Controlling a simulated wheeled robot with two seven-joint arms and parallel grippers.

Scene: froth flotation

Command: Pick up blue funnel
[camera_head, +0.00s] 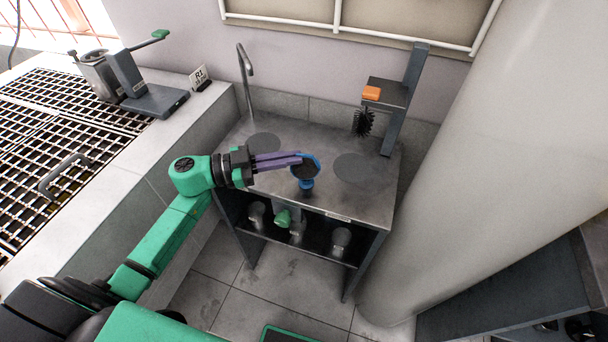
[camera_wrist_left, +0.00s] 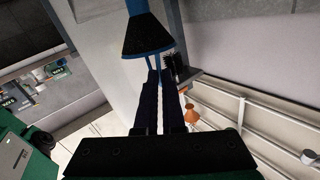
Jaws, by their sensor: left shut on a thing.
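The blue funnel (camera_head: 307,184) is at the middle of the metal stand's top, its dark mouth facing up. It also shows upside down in the left wrist view (camera_wrist_left: 147,38). My left gripper (camera_head: 299,160) reaches in from the left, with its long purple fingers shut on the funnel near its rim. In the left wrist view the two fingers (camera_wrist_left: 160,80) end at the funnel's edge. I cannot tell whether the funnel is clear of the stand's top. My right gripper is not in view.
Several vessels sit on the shelf below. A large pale column (camera_head: 470,150) bounds the right side.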

